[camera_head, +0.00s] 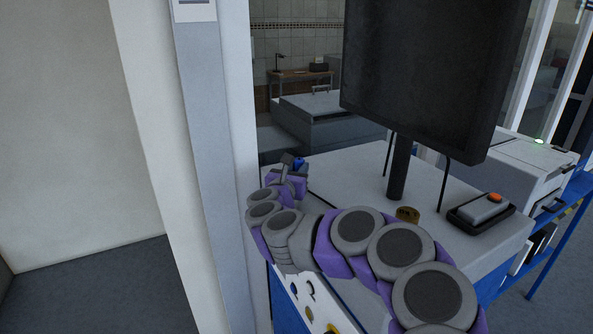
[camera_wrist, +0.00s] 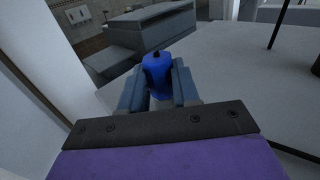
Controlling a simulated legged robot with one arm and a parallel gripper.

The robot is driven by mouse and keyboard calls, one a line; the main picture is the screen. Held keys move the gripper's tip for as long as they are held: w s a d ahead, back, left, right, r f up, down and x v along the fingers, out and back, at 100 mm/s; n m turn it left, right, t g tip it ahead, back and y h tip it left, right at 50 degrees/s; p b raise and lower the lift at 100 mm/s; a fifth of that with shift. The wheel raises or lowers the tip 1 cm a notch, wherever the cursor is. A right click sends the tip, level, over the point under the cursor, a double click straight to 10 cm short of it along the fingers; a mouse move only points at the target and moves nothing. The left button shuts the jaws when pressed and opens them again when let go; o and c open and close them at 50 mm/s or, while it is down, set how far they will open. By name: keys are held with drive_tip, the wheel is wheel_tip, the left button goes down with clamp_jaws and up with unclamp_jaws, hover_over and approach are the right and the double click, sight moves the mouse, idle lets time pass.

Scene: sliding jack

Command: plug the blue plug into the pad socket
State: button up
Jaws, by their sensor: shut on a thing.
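My gripper (camera_wrist: 158,86) is shut on the blue plug (camera_wrist: 157,66) in the wrist view. The plug sits between the two grey-blue fingers, with a dark tip at its far end. In the head view my gripper (camera_head: 293,165) is small, at the far left end of my arm, with a bit of the blue plug (camera_head: 299,162) showing. It is near the left edge of the white table top. A grey block with an orange top (camera_head: 495,198) lies in a black tray on the right of the table; I cannot tell whether it is the pad. No socket opening is clear to me.
A large dark screen (camera_head: 430,75) on a black post stands on the white table (camera_head: 350,165). A white door frame (camera_head: 205,150) rises close to the left of my arm. A white machine (camera_head: 520,165) stands behind right. A round yellow-brown object (camera_head: 407,214) is by the post.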

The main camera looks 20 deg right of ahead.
drive_tip(key=shift+f, duration=0.15)
drive_tip(key=o, duration=1.1)
drive_tip(key=b+v, duration=0.1)
drive_tip(key=v, duration=1.6)
drive_tip(key=shift+a, duration=0.2)
